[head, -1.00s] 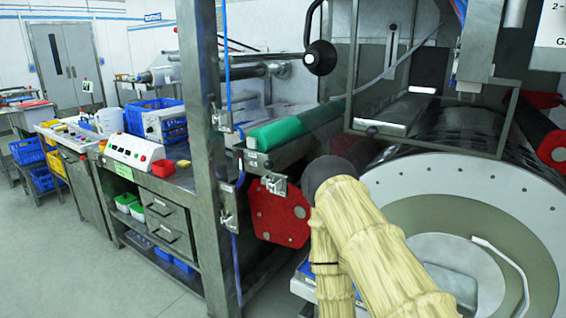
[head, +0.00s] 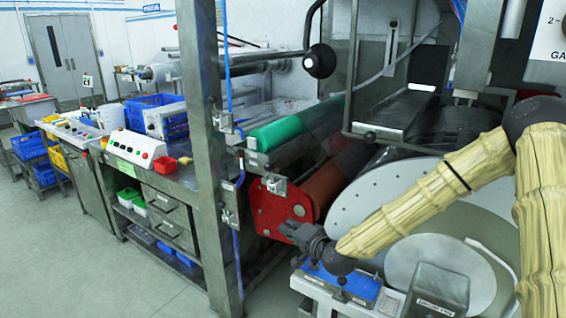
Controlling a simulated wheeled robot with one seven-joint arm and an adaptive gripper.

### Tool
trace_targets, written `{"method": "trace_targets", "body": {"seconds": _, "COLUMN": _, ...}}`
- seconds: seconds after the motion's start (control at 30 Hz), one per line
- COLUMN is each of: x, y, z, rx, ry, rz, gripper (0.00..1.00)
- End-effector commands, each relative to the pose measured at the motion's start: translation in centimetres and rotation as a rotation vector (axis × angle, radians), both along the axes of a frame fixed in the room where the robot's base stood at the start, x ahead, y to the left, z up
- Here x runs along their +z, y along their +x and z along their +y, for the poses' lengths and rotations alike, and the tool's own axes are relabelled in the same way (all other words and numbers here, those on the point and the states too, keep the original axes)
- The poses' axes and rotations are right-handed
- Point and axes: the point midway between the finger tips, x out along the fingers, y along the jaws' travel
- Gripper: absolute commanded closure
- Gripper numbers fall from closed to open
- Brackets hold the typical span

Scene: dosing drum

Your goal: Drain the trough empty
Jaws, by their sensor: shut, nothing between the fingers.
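My gripper (head: 290,228) is dark and shut with nothing in it. It is in the lower middle of the head view, in front of the red end plate (head: 268,207) of the rollers. I cannot tell whether it touches the plate. Just below and right of it is a blue panel (head: 360,287) with small black fittings and labels too small to read, on a white bench. A long grey metal pan (head: 395,118) lies behind the large drum's white end disc (head: 365,188). I cannot tell if it is the trough, and its inside is hidden.
A steel post (head: 205,150) stands left of my gripper. A green roller (head: 295,127) and a reddish roller (head: 325,183) lie behind it. A grey labelled box (head: 440,290) sits right of the blue panel. The floor at lower left is clear.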

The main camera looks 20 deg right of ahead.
Motion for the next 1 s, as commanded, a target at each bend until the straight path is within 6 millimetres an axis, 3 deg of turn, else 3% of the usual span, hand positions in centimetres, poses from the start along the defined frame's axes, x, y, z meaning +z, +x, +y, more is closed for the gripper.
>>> {"method": "trace_targets", "body": {"seconds": 0.03, "x": 3.1, "y": 1.1, "z": -1.4, "rx": -0.027, "ry": 0.041, "rz": -0.052, "gripper": 1.00}}
{"method": "trace_targets", "body": {"seconds": 0.1, "x": 6.6, "y": 2.3, "z": -2.9, "rx": -0.055, "ry": 0.093, "rz": -0.116, "gripper": 1.00}}
{"method": "trace_targets", "body": {"seconds": 0.2, "x": 10.7, "y": 3.3, "z": -4.9, "rx": -0.085, "ry": 0.153, "rz": -0.190, "gripper": 1.00}}
{"method": "trace_targets", "body": {"seconds": 0.33, "x": 14.0, "y": 4.0, "z": -6.6, "rx": -0.109, "ry": 0.202, "rz": -0.252, "gripper": 1.00}}
{"method": "trace_targets", "body": {"seconds": 0.5, "x": 15.4, "y": 4.2, "z": -7.4, "rx": -0.118, "ry": 0.225, "rz": -0.280, "gripper": 1.00}}
{"method": "trace_targets", "body": {"seconds": 0.83, "x": 15.4, "y": 4.3, "z": -7.3, "rx": -0.117, "ry": 0.224, "rz": -0.279, "gripper": 1.00}}
{"method": "trace_targets", "body": {"seconds": 1.0, "x": 15.7, "y": 5.4, "z": -7.2, "rx": -0.117, "ry": 0.222, "rz": -0.280, "gripper": 1.00}}
